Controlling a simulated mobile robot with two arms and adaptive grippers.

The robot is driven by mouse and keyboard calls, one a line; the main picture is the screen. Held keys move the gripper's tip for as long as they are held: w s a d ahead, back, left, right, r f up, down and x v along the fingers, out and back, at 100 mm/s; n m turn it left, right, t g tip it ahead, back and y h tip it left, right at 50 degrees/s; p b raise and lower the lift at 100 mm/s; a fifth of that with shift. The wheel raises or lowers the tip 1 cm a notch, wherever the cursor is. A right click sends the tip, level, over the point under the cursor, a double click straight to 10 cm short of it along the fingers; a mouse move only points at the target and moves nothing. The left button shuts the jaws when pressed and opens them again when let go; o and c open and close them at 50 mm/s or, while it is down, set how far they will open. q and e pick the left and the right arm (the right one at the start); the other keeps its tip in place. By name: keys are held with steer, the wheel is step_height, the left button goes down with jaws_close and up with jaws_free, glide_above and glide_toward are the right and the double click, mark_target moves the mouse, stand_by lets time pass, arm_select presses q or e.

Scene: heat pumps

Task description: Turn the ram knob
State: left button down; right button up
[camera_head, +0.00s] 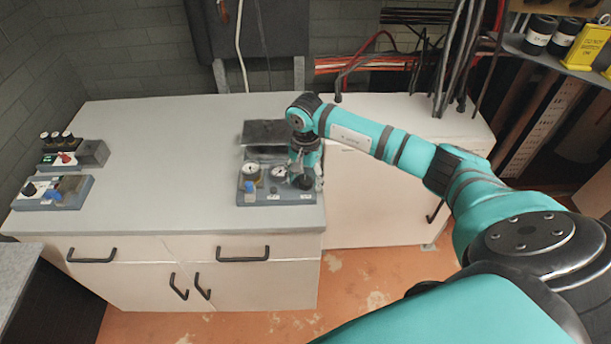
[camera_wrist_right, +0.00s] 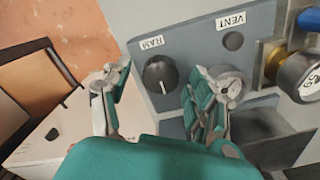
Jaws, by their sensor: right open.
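The black ram knob (camera_wrist_right: 160,73) sits on a grey-blue panel (camera_wrist_right: 196,45) beside a white RAM label (camera_wrist_right: 152,43). My right gripper (camera_wrist_right: 158,82) is open, and the knob appears between its two spread fingers in the right wrist view. I see no finger touching the knob. In the head view the right gripper (camera_head: 304,170) hangs over the right end of the panel (camera_head: 262,199) and partly hides the knob. My left gripper is not in view.
Pressure gauges (camera_head: 250,171) and a blue handle (camera_head: 250,187) stand on the panel left of the gripper. A VENT label (camera_wrist_right: 231,20) is near the right finger. Two other control panels (camera_head: 52,192) stand at the counter's left. The counter middle (camera_head: 165,150) is clear.

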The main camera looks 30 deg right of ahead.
steer(key=c, duration=1.1)
steer(key=shift+c, duration=0.2)
